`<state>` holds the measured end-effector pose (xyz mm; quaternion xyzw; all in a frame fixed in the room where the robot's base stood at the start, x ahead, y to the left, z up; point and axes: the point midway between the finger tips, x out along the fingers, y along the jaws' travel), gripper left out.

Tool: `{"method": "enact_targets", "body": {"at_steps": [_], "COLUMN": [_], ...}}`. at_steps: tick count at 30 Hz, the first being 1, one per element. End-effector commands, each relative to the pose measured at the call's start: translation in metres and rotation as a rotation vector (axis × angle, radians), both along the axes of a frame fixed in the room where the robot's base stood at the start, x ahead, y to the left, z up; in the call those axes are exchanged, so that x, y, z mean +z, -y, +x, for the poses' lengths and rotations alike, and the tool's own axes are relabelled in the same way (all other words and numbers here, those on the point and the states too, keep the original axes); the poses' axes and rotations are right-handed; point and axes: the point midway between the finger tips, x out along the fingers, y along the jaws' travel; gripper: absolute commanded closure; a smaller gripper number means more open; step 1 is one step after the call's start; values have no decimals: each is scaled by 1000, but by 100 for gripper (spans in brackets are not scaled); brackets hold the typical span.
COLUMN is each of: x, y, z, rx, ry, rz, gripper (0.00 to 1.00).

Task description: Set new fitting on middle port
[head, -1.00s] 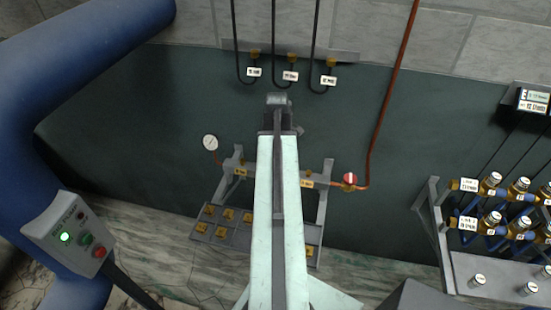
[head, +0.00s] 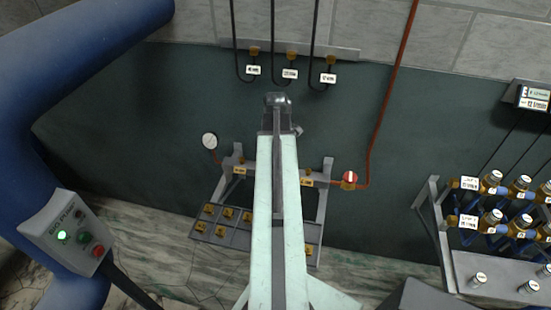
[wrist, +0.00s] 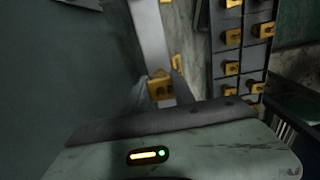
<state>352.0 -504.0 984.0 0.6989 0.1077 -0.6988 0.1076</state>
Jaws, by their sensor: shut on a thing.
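My gripper (head: 278,99) is at the far end of my arm, in front of the dark green wall. In the wrist view a yellow fitting (wrist: 160,88) sits at the jaws, just beyond the gripper body, and they are shut on it. The pipe frame (head: 323,190) stands behind my arm, with yellow-labelled ports showing left and right. My arm hides the middle of the frame, so the middle port is not visible in the head view. A rack of several yellow fittings (head: 225,228) lies below the frame and also shows in the wrist view (wrist: 228,50).
A gauge (head: 210,141) and a red valve (head: 349,180) flank the frame. Hanging hoses with tags (head: 290,73) are above. A blue pipe and a button box (head: 70,235) are at left.

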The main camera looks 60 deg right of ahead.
Motion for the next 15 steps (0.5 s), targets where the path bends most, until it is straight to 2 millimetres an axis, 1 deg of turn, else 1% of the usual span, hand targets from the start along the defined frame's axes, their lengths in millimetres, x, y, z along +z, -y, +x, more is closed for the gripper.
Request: {"method": "enact_targets", "body": {"at_steps": [11, 12, 14, 15], "x": [-8, -7, -6, -6], "y": [0, 0, 0, 0], "z": [0, 0, 0, 1], "rx": [1, 1, 1, 1], "ry": [0, 0, 0, 0], "rz": [0, 0, 0, 0], "gripper": [100, 61, 44, 44]}}
